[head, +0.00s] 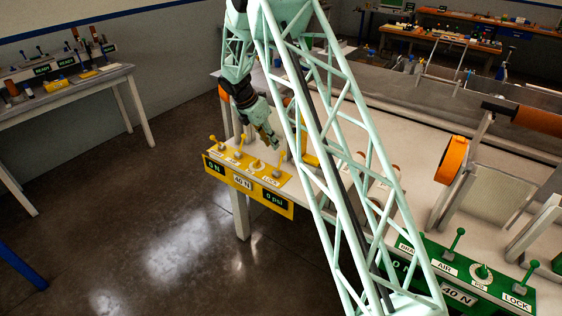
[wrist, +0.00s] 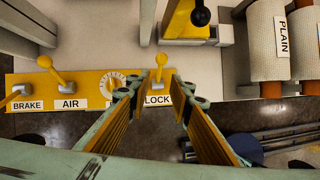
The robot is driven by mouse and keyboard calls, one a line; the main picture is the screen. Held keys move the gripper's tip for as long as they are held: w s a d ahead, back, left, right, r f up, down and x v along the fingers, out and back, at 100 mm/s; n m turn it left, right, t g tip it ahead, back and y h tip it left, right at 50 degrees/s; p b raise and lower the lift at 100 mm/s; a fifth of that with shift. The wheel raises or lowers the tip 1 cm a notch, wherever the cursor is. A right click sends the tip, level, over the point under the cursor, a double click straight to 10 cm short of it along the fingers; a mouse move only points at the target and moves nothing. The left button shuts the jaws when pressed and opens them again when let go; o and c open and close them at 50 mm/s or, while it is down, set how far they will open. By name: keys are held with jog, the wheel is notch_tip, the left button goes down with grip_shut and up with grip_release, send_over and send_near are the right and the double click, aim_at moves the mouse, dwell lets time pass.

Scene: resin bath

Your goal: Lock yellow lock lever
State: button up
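The yellow lock lever (wrist: 160,66) stands above the LOCK label on the yellow control panel (wrist: 30,78). It has a round yellow knob and shows at the panel's right end in the head view (head: 279,166). My gripper (wrist: 158,88) is open, with its two fingers apart on either side of the LOCK label. The lever shows in the gap just beyond the fingertips, and nothing is held. In the head view my gripper (head: 270,142) is just above and behind the lever. I cannot tell whether a finger touches it.
The brake lever (wrist: 22,91), air lever (wrist: 55,70) and a dial (wrist: 111,85) share the panel to the left. A yellow fixture with a black knob (wrist: 200,16) and a PLAIN roll (wrist: 270,40) stand near. A green panel (head: 470,275) is at right.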

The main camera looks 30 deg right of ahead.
aim_at(281, 160)
jog(key=b+x, duration=0.1)
jog(key=x, duration=1.2)
jog(key=shift+c, duration=0.2)
grip_shut()
